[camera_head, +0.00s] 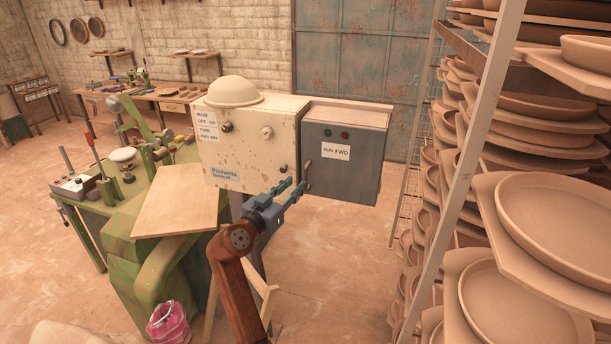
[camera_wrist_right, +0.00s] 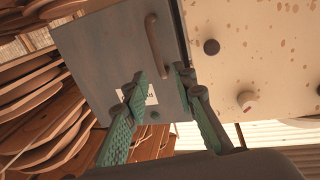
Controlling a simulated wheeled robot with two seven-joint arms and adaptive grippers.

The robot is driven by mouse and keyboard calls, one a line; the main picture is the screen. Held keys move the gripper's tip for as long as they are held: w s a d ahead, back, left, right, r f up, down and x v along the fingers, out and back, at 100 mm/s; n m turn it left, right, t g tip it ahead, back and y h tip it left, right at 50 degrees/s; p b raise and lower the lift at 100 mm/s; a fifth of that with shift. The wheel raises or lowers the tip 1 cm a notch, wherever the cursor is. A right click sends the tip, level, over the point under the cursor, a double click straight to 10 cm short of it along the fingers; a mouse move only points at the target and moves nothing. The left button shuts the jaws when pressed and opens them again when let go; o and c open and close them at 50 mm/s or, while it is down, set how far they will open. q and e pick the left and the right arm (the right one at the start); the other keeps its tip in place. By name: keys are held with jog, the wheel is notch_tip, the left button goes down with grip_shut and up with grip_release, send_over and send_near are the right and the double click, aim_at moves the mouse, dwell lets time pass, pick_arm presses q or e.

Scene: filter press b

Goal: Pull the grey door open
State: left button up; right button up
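The grey door (camera_head: 358,178) is the front of a box beside the cream control cabinet (camera_head: 245,150). It carries a "RUN FWD" label and looks closed. Its bar handle (camera_head: 308,177) is on its left edge. In the right wrist view the door (camera_wrist_right: 95,55) fills the upper left and the handle (camera_wrist_right: 155,45) stands out from it. My right gripper (camera_head: 297,186) is open just in front of the handle's lower part. In the wrist view its green fingers (camera_wrist_right: 162,83) are spread, with the handle's end between and just beyond their tips. Contact cannot be told. My left gripper is not in view.
Tall racks of clay plates (camera_head: 540,210) stand close on the right. A green press (camera_head: 150,255) with a wooden board (camera_head: 178,212) is left of my right arm. Open floor (camera_head: 335,265) lies below the box.

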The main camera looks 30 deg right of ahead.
aim_at(305, 175)
jog(key=p+x, duration=0.1)
jog(key=x, duration=0.5)
jog(key=shift+d+r, duration=0.1)
jog(key=shift+d, duration=0.05)
jog(key=shift+w+d+p, duration=0.35)
jog(key=shift+w+d, duration=0.05)
jog(key=shift+d, duration=0.2)
jog(key=shift+c, duration=0.4)
grip_shut()
